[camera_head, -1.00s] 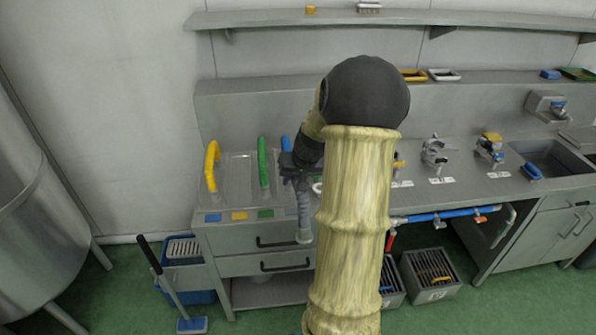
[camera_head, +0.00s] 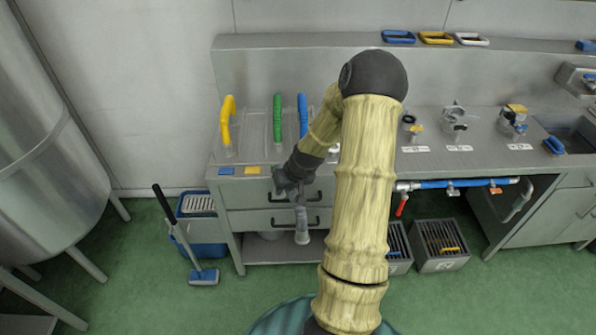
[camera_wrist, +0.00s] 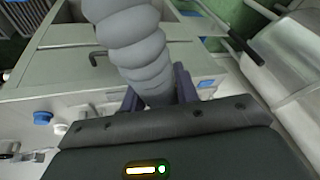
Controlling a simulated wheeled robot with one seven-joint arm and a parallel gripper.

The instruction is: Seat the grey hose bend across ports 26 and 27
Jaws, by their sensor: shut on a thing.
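The grey hose bend (camera_head: 302,222) hangs from my gripper (camera_head: 292,186) in the head view, in front of the grey drawer cabinet. In the wrist view the ribbed grey hose (camera_wrist: 133,42) stands between the fingers of my gripper (camera_wrist: 158,92), which is shut on it near one end. The hose's far end is cut off at the top of the wrist view. Ports 26 and 27 cannot be made out. Small white labels (camera_head: 459,148) lie on the counter by the taps, too small to read. My arm hides part of the counter.
A blue pipe with valves (camera_head: 440,185) runs below the front edge, above slotted bins (camera_head: 438,246). A brush (camera_head: 203,276), blue bucket and steel tank are left. Some floor is clear.

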